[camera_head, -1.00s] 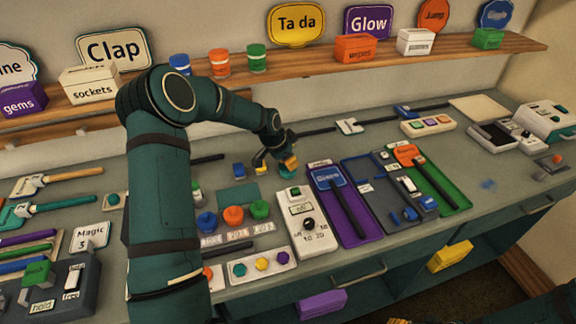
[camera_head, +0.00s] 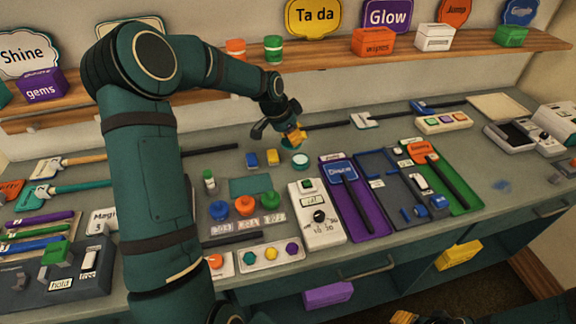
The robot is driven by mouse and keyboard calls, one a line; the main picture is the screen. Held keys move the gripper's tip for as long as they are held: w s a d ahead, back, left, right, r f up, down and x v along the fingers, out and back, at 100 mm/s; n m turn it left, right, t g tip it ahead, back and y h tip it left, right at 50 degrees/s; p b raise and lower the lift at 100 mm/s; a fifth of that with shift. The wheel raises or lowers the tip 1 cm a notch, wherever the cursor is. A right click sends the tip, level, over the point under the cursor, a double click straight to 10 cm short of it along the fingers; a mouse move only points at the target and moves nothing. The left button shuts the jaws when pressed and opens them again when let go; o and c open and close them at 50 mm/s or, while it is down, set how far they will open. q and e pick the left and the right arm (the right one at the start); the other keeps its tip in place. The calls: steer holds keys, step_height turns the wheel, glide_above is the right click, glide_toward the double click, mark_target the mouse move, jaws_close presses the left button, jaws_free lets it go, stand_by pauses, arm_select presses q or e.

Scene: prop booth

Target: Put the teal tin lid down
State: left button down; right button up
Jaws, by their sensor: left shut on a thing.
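My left gripper (camera_head: 293,134), with orange fingertips, is shut on the teal tin lid (camera_head: 289,144). Only a small part of the lid shows below the fingertips; the fingers hide the rest. A small round tin (camera_head: 300,160) with a pale top stands on the bench just below and slightly right of the held lid. The lid appears raised off the bench, though its exact height is hard to tell. A bit of my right gripper (camera_head: 404,317) shows at the bottom edge, too cut off to read its jaws.
A white dial box (camera_head: 317,215) and purple tray (camera_head: 345,203) are nearer. Bare bench (camera_head: 350,142) lies right of the tin.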

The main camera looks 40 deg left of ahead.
arm_select(q)
glide_above(285, 178)
steer(key=f, duration=0.4)
steer(key=s+f, duration=0.1)
steer(key=f, duration=0.1)
steer(key=shift+a+f+b, duration=0.1)
steer(key=shift+a+b, duration=0.1)
steer(key=shift+b, duration=0.1)
steer(key=shift+f+b, duration=0.3)
steer(key=shift+f, duration=1.9)
steer(key=shift+f+b, duration=0.4)
steer(key=shift+f, duration=0.1)
steer(key=shift+f, duration=0.1)
steer(key=c, duration=1)
jaws_free()
